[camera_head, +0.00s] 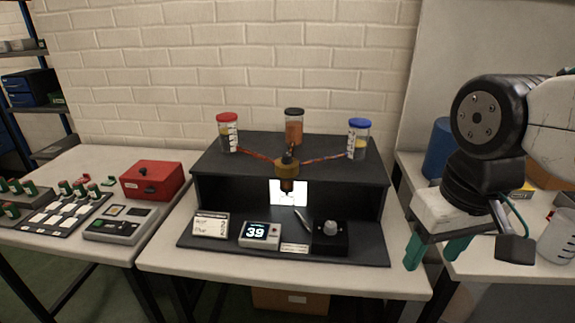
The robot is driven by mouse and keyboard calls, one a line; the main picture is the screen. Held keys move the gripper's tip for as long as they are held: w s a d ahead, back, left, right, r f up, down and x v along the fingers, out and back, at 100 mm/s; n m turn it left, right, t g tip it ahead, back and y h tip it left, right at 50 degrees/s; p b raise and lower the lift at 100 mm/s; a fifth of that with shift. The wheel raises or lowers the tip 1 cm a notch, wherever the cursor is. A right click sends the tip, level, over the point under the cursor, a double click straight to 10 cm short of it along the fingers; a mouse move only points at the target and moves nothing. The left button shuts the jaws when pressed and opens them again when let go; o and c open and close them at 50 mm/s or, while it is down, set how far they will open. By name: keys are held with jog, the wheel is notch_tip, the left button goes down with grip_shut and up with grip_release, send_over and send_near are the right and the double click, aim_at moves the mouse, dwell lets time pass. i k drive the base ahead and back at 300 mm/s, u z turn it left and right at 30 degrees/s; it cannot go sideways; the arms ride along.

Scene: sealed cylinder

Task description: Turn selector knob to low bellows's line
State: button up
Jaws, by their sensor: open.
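Three capped cylinders stand on the stand's top: one with a red cap (228,134), an orange-brown one with a dark cap (294,126), and one with a blue cap (359,139). Coloured lines run from them to a brass-coloured hub (288,170) in the middle. I see no clearly marked bellows. My gripper (436,258) has green fingers, is open and empty, and hangs right of the stand, apart from the knob.
A red box (152,180) and several green-topped pieces are on the left table. A clear beaker (558,237) stands far right.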

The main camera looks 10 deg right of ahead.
aim_at(286, 157)
jog(key=k, duration=0.5)
jog(key=u, duration=0.7)
jog(key=i, duration=0.8)
jog(key=z, duration=1.75)
